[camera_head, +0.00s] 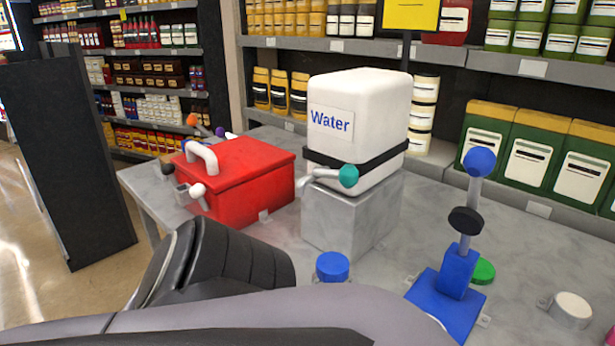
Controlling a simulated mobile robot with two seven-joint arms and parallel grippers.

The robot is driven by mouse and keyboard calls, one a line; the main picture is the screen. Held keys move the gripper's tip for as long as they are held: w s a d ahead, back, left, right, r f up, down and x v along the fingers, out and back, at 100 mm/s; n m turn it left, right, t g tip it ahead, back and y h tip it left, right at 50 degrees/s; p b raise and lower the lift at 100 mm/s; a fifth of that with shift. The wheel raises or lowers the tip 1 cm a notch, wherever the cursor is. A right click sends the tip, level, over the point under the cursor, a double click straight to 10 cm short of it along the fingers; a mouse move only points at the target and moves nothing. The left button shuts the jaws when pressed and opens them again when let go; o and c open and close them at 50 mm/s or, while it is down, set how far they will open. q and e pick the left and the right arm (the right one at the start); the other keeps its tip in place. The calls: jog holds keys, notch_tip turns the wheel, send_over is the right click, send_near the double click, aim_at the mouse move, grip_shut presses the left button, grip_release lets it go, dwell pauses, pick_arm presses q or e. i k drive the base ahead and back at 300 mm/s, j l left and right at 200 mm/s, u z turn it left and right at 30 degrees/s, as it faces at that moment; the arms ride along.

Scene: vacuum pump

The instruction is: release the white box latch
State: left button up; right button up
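A white box (385,95) labelled "Water" stands upright on a grey block (349,217) on the table. A black band (376,165) runs around its lower part. A pale lever (322,174) with a teal knob (348,176) sits low on its front, near the band. I cannot tell from this view whether it holds the box fast. Neither gripper shows. Dark and grey links of my arm cross the bottom of the view, in front of the table, and hide part of it.
A red box (250,175) with a white handle and white-knobbed lever (197,190) stands left on the grey table (535,250). A blue stand with a blue-balled lever (458,275), blue cap (332,266) and pale round knob (573,308) stand right and front. Stocked shelves are behind.

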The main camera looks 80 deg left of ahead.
aim_at(197, 191)
jog(key=k+u, duration=0.15)
jog(key=k, duration=0.45)
jog(key=u, duration=2.5)
jog(key=l+u, duration=0.25)
jog(key=k+l+u, duration=0.2)
jog(key=k+l, duration=0.1)
jog(key=l, duration=0.15)
jog(key=k+l, duration=0.1)
jog(key=l, duration=0.2)
jog(key=i+j+z, duration=0.15)
jog(key=j, duration=0.15)
jog(key=i+j+z, duration=0.1)
jog(key=j, duration=0.25)
jog(key=i+j+z, duration=0.15)
jog(key=j, duration=0.2)
jog(key=i+j+z, duration=0.15)
jog(key=j, duration=0.25)
jog(key=j+z, duration=0.1)
jog(key=j, duration=0.25)
jog(key=i, duration=0.05)
